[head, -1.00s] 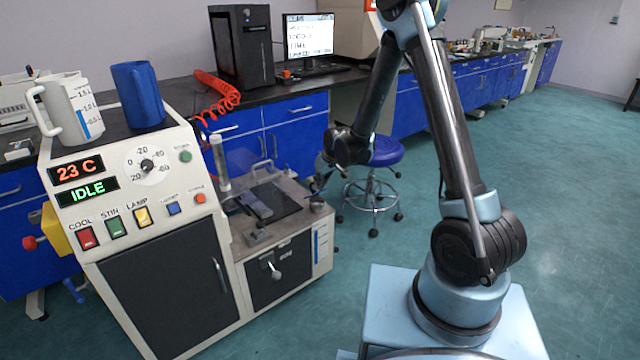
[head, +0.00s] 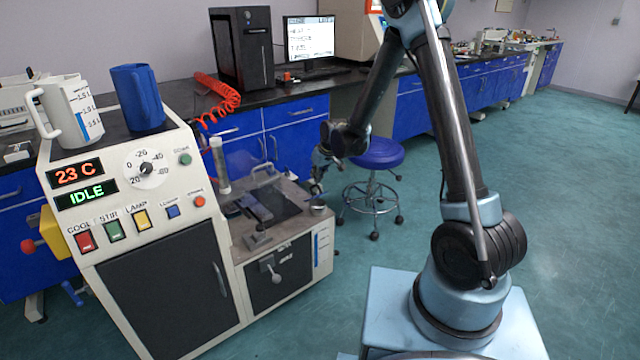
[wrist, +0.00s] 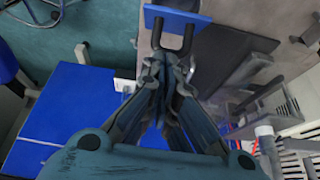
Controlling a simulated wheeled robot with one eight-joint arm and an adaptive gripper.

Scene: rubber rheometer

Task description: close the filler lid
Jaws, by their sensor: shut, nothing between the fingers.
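The bench machine (head: 200,250) stands left of my arm, with a low deck (head: 290,225) at its right. A small round fitting (head: 317,207) sits at the deck's right corner; I cannot tell for sure whether it belongs to the filler or how its lid stands. My gripper (head: 317,188) is just above that corner, small and partly hidden by its own links. In the wrist view my gripper (wrist: 160,65) is shut and empty. A small blue plate with a dark U-shaped loop (wrist: 178,15) shows just beyond the fingertips. Contact cannot be told.
A white jug (head: 68,110) and a blue jug (head: 137,97) stand on top of the machine. A blue stool (head: 376,153) is behind the arm. The floor at right is clear.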

